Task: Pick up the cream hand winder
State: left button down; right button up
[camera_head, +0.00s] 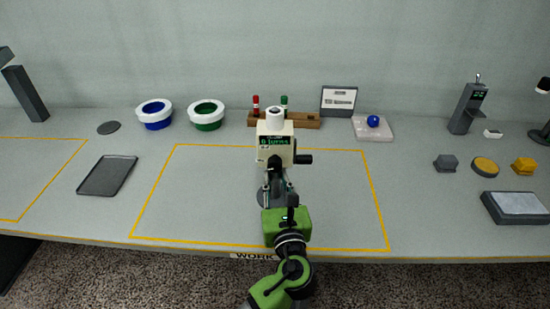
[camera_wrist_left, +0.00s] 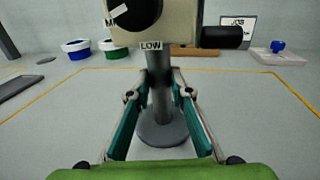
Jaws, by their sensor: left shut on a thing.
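The cream hand winder (camera_head: 269,129) stands upright in the middle of the yellow-outlined area, with a dark crank on its right side, a grey post and a round grey base. In the left wrist view its cream body (camera_wrist_left: 181,26) fills the top, above a "LOW" label. My left gripper (camera_head: 275,176) is shut on the grey post, below the body. In the left wrist view its fingers (camera_wrist_left: 159,82) lie on either side of the post. The base shows beneath them; I cannot tell whether it is clear of the table. My right gripper is not in view.
A dark tray (camera_head: 107,176) lies to the left. Blue (camera_head: 157,125) and green (camera_head: 208,126) bowls with white rims stand behind left. A wooden rack (camera_head: 309,122) is behind the winder. A grey-topped box (camera_head: 518,207) lies far right. The outlined area around the winder is clear.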

aim_at(276, 167)
pick_arm(q)
jog(key=shift+r, duration=0.25)
jog(key=shift+r, duration=0.55)
jog(key=s+r, duration=0.1)
jog(key=r, duration=0.1)
jog(key=s+r, duration=0.2)
jog(key=r, duration=0.1)
jog(key=s+r+p, duration=0.1)
jog(key=r, duration=0.1)
jog(key=shift+s+d+r, duration=0.1)
jog(key=shift+s+r, duration=0.1)
jog(key=shift+s, duration=0.15)
jog(key=s+r, duration=0.4)
jog(key=s, duration=0.5)
jog(key=shift+s+d, duration=0.15)
jog(key=shift+d, duration=0.05)
